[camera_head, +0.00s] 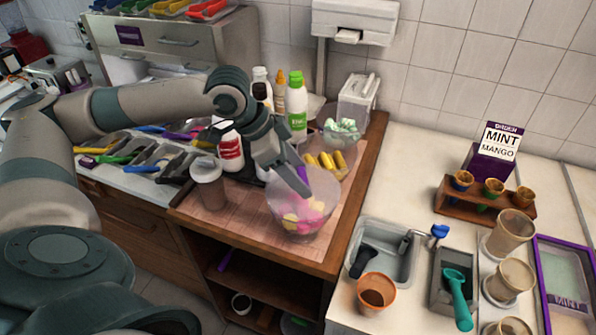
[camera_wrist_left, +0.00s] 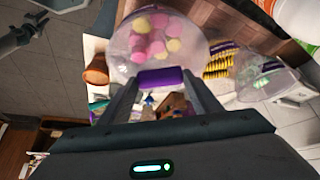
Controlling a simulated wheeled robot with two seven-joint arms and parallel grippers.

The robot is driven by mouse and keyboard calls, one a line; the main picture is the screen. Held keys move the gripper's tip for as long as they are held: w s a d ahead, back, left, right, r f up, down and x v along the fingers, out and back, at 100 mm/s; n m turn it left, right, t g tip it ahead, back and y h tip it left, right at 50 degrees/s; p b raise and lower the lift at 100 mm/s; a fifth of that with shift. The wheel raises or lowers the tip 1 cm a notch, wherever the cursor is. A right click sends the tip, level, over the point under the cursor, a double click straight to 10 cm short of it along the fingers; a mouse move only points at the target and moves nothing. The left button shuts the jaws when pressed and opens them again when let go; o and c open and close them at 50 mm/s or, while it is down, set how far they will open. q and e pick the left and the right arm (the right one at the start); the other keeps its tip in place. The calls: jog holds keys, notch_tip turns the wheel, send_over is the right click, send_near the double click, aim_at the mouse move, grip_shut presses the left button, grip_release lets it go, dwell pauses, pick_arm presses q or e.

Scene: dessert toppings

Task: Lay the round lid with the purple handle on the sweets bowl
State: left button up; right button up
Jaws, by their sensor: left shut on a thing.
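My left gripper (camera_head: 301,180) is shut on the purple handle (camera_wrist_left: 162,77) of the round clear lid (camera_head: 325,184). The lid is over the sweets bowl (camera_head: 302,236), which stands near the front of the wooden counter and holds pink and yellow sweets. In the left wrist view, the sweets (camera_wrist_left: 152,38) show beyond the handle. The lid and bowl are both see-through and overlap, so I cannot tell whether they touch. A dark grey jointed part, probably my right gripper (camera_wrist_left: 22,34), shows at the upper left of the wrist view; its jaws are unclear.
A brown shaker cup (camera_head: 209,186) stands left of the bowl. Yellow pieces (camera_head: 325,162) and a clear bowl of mint-green pieces (camera_head: 342,132) are behind it. Bottles (camera_head: 297,105) stand at the back.

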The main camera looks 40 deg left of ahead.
pick_arm(q)
jog(key=shift+f, duration=0.45)
dwell(0.6)
jog(key=o, duration=1.2)
notch_tip(320, 180, up, 7)
jog(key=p, duration=0.8)
jog(key=shift+p, duration=0.4)
